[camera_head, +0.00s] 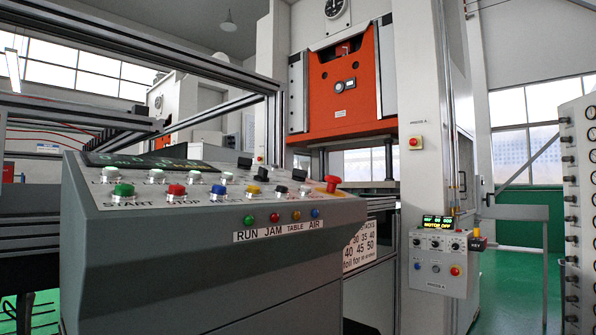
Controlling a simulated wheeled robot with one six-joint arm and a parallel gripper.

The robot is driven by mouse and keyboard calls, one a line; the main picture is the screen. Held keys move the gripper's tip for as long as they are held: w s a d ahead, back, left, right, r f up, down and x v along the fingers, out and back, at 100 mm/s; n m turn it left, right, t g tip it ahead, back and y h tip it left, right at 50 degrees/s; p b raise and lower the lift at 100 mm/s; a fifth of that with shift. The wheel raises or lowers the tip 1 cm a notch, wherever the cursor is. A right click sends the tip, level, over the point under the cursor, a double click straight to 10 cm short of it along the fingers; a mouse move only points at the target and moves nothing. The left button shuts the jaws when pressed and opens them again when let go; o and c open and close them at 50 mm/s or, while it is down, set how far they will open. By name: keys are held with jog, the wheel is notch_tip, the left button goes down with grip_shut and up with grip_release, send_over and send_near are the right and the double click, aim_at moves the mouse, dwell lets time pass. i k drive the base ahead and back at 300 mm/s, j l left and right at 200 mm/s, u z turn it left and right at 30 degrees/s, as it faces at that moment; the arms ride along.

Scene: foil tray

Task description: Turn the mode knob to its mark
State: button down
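A grey sloped control console (180,245) fills the left and middle of the head view. On its top are several black selector knobs, one at the back (262,173) and one further right (299,174). Another dark knob (245,163) sits at the back edge. I cannot tell which is the mode knob, and no mark beside any of them is readable. A small white control box (443,262) on the machine column also carries dark knobs, too small to read. My gripper is not in view.
Coloured push buttons, including a green one (124,189) and a red mushroom button (333,183), crowd the console top. An orange press (343,85) stands behind. A grey panel with dark knobs (578,200) is at far right. Green floor (515,290) is open at right.

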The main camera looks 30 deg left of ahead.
aim_at(299, 175)
jog(key=l+u, duration=0.2)
jog(key=u, duration=0.3)
jog(key=i+l+u, duration=0.1)
jog(key=l+u, duration=0.15)
jog(key=u, duration=0.2)
jog(key=l+u, duration=0.2)
jog(key=u, duration=0.3)
